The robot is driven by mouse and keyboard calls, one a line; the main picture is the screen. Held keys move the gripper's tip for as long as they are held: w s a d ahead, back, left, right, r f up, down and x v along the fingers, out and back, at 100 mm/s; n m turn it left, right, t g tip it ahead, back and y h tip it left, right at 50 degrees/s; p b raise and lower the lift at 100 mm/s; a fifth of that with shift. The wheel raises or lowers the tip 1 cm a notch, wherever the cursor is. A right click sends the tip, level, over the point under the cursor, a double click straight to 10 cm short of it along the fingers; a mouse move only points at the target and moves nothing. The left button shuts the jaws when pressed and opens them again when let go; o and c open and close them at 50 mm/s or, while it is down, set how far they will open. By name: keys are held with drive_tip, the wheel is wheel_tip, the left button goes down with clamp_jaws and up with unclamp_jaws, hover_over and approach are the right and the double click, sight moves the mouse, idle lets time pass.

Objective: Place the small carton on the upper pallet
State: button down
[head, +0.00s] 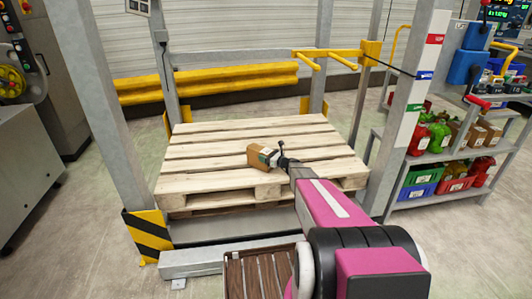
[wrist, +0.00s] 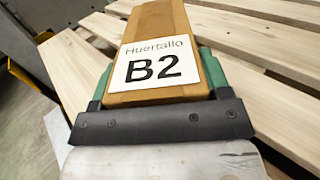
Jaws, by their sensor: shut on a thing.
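The small carton (head: 260,156) is brown with a white label. In the wrist view the carton (wrist: 155,22) shows the label "Huertallo B2". My gripper (head: 272,155) is shut on it, with green finger pads on both sides of the carton in the wrist view (wrist: 158,75). The upper pallet (head: 200,146) is pale slatted wood inside a grey metal frame. The carton is over the pallet's middle in the head view. I cannot tell whether its underside touches the slats. The gripper and arm hide part of the pallet's right side.
Grey posts (head: 118,110) stand around the pallet, one with a yellow-black guard (head: 148,233). Yellow prongs (head: 325,54) stick out at the back right. A shelf (head: 440,156) with bins and red and green containers is at right. A dark slatted surface (head: 258,275) lies in front. Much of the pallet is bare.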

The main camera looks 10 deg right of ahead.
idle(0.4)
drive_tip(key=shift+c, duration=0.4)
unclamp_jaws()
drive_tip(key=shift+f, duration=0.15)
